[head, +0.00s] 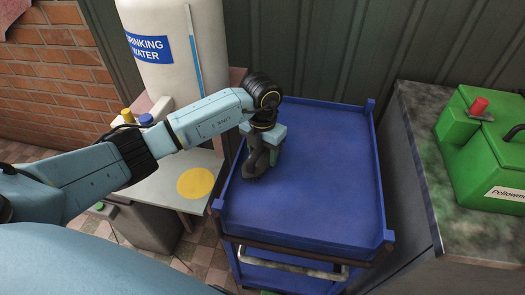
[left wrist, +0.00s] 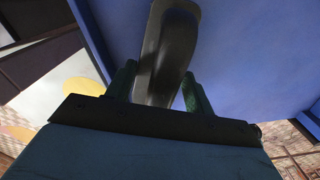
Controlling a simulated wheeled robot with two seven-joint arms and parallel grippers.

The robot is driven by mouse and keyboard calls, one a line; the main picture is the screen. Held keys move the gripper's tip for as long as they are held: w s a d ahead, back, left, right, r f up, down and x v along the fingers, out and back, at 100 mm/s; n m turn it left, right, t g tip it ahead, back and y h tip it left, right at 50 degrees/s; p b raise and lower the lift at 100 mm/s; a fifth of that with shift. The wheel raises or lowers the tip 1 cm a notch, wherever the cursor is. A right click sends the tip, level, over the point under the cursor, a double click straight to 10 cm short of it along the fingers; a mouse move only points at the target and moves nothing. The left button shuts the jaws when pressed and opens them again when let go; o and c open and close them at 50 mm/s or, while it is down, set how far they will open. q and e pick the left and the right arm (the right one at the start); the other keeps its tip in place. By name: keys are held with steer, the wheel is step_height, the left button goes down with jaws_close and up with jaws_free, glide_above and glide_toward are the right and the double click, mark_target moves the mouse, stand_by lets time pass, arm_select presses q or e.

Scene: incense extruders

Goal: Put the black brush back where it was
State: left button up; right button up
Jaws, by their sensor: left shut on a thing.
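The black brush (left wrist: 165,50) is between the two fingers of my left gripper (left wrist: 159,92) in the left wrist view. The gripper is shut on it. In the head view my left gripper (head: 266,152) is over the left part of the blue cart top (head: 330,185), near its left rim. The brush (head: 256,163) shows there as a dark shape hanging at the gripper. I cannot tell whether the brush touches the cart surface. My right gripper is in neither view.
The rest of the cart's rimmed top is bare. A table with a yellow disc (head: 196,183) and a white drinking water tank (head: 172,50) stands at left. A worn counter (head: 430,150) with a green container (head: 490,150) stands at right. A corrugated wall (head: 310,50) is behind.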

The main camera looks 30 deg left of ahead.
arm_select(q)
steer(key=o, duration=1)
steer(key=shift+c, duration=0.2)
steer(key=shift+r, duration=0.3)
step_height(320, 180, up, 7)
steer(key=shift+r+p, duration=0.1)
steer(key=shift+p, duration=0.8)
step_height(320, 180, up, 4)
steer(key=shift+f, duration=0.15)
steer(key=shift+r+p, duration=0.3)
steer(key=shift+r, duration=0.1)
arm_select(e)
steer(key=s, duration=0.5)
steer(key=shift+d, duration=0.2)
